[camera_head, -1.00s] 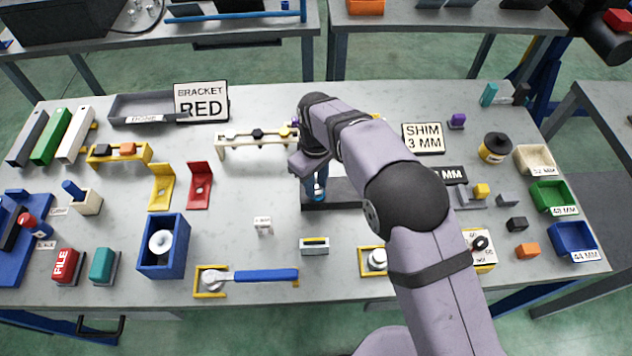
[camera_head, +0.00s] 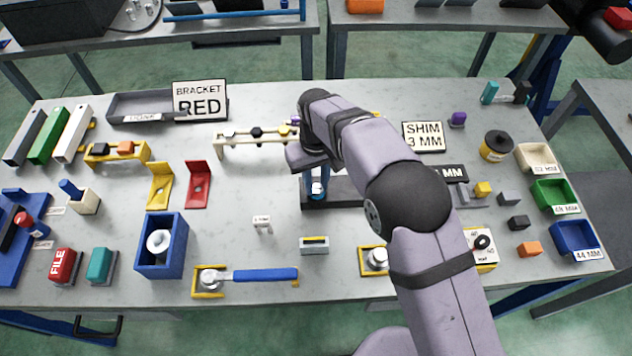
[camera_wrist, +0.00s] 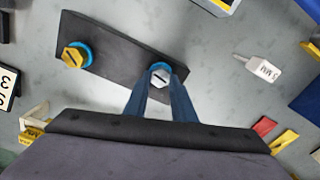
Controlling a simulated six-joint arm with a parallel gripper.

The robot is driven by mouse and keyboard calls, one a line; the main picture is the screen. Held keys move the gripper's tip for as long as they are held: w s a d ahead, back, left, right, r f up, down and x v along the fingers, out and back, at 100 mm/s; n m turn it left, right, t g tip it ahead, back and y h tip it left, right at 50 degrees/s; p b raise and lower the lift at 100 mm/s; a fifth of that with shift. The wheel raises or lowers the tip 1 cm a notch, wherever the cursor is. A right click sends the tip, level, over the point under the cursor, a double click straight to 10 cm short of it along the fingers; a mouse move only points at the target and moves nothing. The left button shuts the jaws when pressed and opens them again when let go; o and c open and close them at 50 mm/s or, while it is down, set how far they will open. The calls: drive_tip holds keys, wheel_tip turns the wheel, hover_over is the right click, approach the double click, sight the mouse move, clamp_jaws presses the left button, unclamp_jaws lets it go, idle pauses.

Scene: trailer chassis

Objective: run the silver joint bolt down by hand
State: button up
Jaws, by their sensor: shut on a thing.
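The silver joint bolt (camera_wrist: 159,76) stands in a blue ring on a dark plate (camera_wrist: 118,45), near one end of it. My gripper (camera_wrist: 161,85) has its blue fingers closed around the silver bolt's head from above. In the head view my gripper (camera_head: 318,186) points down at the left end of the dark plate (camera_head: 346,189), and my arm hides much of that plate. A yellow hex bolt (camera_wrist: 73,57) in another blue ring sits at the plate's other end in the wrist view.
A small white block marked 5 MM (camera_head: 262,224) and a grey-yellow block (camera_head: 314,245) stand in front of the plate. A torque wrench with blue handle (camera_head: 262,275) lies at the front. Brackets, yellow (camera_head: 159,188) and red (camera_head: 198,186), lie left. Bare table surrounds the plate's left side.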

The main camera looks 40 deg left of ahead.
drive_tip(key=m, duration=0.4)
drive_tip(key=shift+w+a+r+m, duration=0.1)
drive_tip(key=shift+w+r+m, duration=0.05)
drive_tip(key=shift+m, duration=0.15)
drive_tip(key=m, duration=0.4)
drive_tip(key=shift+w+r+m+b, duration=0.1)
drive_tip(key=shift+r+m+b, duration=0.05)
drive_tip(key=shift+m+b, duration=0.25)
drive_tip(key=o, duration=0.9)
drive_tip(key=shift+o, duration=0.8)
